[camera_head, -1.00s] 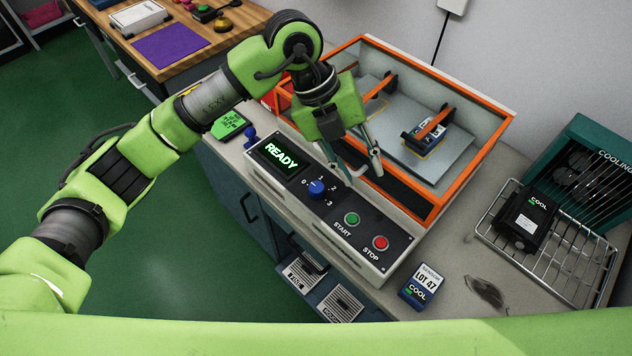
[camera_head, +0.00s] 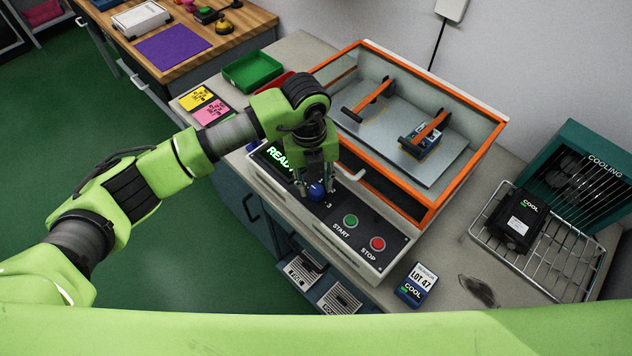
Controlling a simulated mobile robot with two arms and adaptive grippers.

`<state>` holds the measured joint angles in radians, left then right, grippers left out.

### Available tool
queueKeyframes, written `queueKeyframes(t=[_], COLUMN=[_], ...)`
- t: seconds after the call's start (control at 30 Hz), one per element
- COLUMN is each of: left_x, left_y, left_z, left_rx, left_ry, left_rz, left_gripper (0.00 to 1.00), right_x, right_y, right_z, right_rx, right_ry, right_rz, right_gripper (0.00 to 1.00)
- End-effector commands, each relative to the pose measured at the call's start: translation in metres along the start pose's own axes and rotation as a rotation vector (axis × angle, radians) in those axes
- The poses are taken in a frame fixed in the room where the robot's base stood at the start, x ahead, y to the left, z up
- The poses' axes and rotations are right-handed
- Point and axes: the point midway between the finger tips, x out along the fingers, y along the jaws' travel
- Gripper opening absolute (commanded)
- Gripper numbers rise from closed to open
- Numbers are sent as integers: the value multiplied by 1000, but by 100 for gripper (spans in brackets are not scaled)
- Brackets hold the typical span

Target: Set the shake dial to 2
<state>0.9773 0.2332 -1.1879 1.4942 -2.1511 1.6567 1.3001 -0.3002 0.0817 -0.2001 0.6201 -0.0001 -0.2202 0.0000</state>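The shake dial (camera_head: 317,192) is a round blue knob on the dark control panel (camera_head: 376,225) at the front of the orange-framed shaker. My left gripper (camera_head: 316,187) points down over it, one finger on each side of the knob. The fingers look apart, and I cannot tell whether they touch it. The gripper hides most of the dial's numbers and its pointer, so its setting cannot be read. The display (camera_head: 279,157) shows the start of READY, partly covered by the gripper. My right gripper is not in view.
A green START button (camera_head: 350,221) and red STOP button (camera_head: 377,243) sit right of the dial. The shaker's bar handle (camera_head: 349,178) is close to the gripper. A LOT 47 pack (camera_head: 416,284) stands on the counter. A wire rack (camera_head: 562,262) is at the right.

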Motion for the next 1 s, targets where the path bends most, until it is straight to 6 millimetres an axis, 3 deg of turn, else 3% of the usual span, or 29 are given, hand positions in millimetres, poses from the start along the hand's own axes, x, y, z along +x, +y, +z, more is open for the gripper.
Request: queueKeyframes(t=[0.2, 0.5, 0.63, 1.0], left_x=[18, 22, 21, 23], left_y=[0, 0, 0, 0], left_z=[0, 0, 0, 1], left_rx=[0, 1, 1, 36], left_ry=[0, -1, -1, 1], left_rz=[0, -1, -1, -1], left_gripper=[32, 32, 3, 4], right_x=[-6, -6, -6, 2], right_y=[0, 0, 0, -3], right_z=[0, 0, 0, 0], right_rx=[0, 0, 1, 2], right_ry=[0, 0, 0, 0], right_rz=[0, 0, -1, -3], right_gripper=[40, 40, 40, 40])
